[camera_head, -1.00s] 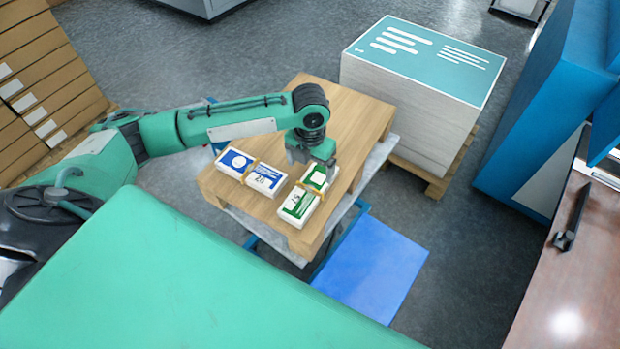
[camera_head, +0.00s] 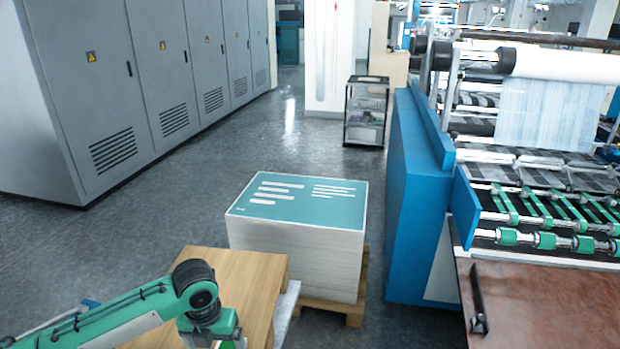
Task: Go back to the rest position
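My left arm comes in from the lower left, over a wooden table (camera_head: 258,285). Its wrist hangs down near the table's front part, at the bottom edge of the view. The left gripper's fingers are cut off by the frame, so I cannot see whether they are open or shut. A small bit of green and white shows just below the wrist at the bottom edge. My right gripper is not in view.
A tall stack of sheets with a teal top (camera_head: 300,205) stands on a pallet (camera_head: 350,312) behind the table. A blue laminating machine (camera_head: 412,190) fills the right side. Grey cabinets (camera_head: 120,85) line the left. Open floor (camera_head: 150,225) lies between.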

